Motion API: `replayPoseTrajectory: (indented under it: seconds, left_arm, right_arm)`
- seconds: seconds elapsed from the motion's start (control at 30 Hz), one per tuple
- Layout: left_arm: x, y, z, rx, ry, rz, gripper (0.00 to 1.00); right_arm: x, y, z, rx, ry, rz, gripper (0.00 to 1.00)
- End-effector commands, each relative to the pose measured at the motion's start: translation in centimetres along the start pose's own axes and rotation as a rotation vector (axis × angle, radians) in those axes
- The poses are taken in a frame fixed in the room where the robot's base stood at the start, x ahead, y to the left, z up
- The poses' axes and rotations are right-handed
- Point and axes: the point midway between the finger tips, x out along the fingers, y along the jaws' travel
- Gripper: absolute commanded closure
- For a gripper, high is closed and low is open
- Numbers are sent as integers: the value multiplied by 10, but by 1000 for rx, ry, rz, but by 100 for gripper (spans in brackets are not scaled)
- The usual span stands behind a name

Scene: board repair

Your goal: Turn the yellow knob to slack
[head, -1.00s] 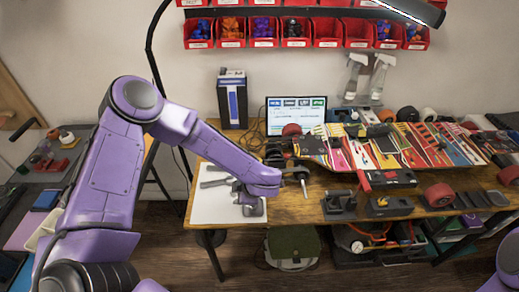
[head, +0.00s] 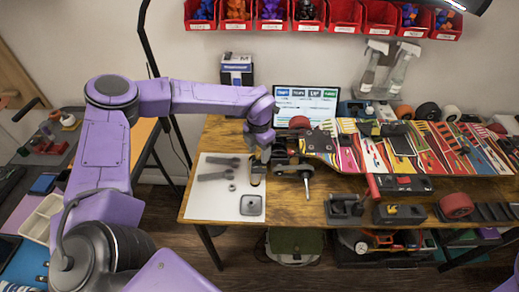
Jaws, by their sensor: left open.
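I cannot make out a clear yellow knob. A small yellow patch (head: 391,210) shows on a dark block at the table's front, right of centre. My left gripper (head: 257,173) points down over the right edge of the white sheet, just left of a skateboard truck (head: 290,165). Its fingers are small and partly blurred into the dark parts behind. It is open, and I see nothing clearly held. Whether it touches the truck I cannot tell. My right gripper is out of view.
The white sheet (head: 205,205) bears grey wrenches (head: 218,169) and a square grey pad (head: 252,205). A colourful skateboard deck (head: 380,155) lies across the table's back. Dark blocks (head: 345,207) and a red wheel (head: 456,205) line the front edge. A monitor (head: 306,100) stands behind.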

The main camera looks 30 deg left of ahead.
Motion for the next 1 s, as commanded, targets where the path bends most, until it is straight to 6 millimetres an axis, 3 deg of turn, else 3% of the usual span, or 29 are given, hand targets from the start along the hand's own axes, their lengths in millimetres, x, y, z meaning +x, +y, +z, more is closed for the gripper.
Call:
replayPoseTrajectory:
  seconds: [0.3,0.47,0.77,1.0]
  left_arm:
    - [5,-1,1,3,-1,1,49]
    - [5,-1,1,4,0,1,100]
    - [4,0,1,32,0,2,100]
    - [3,0,1,159,0,3,100]
  right_arm:
    - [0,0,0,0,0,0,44]
    - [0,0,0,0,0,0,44]
    - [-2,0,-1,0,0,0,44]
    - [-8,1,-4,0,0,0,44]
